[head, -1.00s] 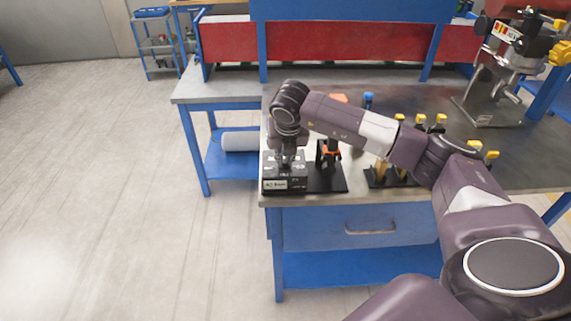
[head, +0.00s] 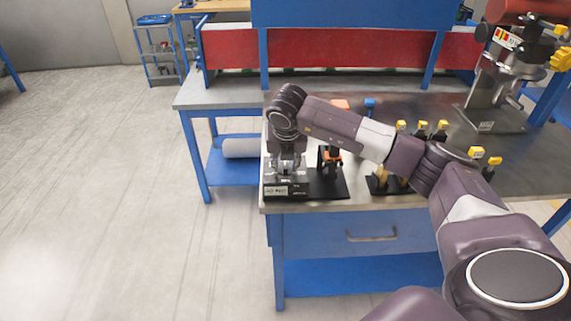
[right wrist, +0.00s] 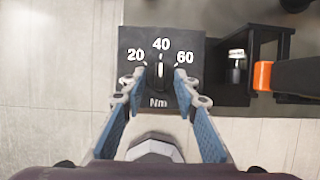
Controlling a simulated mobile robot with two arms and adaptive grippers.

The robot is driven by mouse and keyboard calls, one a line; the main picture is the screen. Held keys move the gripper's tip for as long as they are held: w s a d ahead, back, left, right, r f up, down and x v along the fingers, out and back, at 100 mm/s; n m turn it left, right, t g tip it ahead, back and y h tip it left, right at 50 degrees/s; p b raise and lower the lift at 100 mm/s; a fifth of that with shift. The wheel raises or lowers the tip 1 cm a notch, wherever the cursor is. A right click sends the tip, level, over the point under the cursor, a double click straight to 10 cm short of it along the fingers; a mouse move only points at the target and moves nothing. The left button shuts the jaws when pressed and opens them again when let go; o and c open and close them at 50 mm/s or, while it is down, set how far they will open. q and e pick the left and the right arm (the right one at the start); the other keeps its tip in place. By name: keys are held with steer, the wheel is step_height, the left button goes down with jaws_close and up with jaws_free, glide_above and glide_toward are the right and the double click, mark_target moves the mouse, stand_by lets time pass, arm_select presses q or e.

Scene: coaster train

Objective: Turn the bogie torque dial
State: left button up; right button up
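The bogie torque dial is a black box (head: 290,191) at the front left corner of the metal bench. In the right wrist view, its face (right wrist: 130,42) carries white marks 20, 40, 60 and Nm. A small knob (right wrist: 160,71) stands in the middle, with its pale line below the 40. My right gripper (right wrist: 160,78) points down over the box, with its two fingers apart on either side of the knob. Gaps show between the fingertips and the knob. In the head view, the right gripper (head: 287,167) hides most of the dial face. My left gripper is out of view.
A black stand with an orange-marked tool (head: 329,160) is close to the right of the box. A rack with yellow-topped tools (head: 402,126) stands farther right. A red and black press machine (head: 500,80) is at the back right. Open floor lies left of the bench.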

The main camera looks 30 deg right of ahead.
steer(key=v, duration=1.2)
stand_by(0.3)
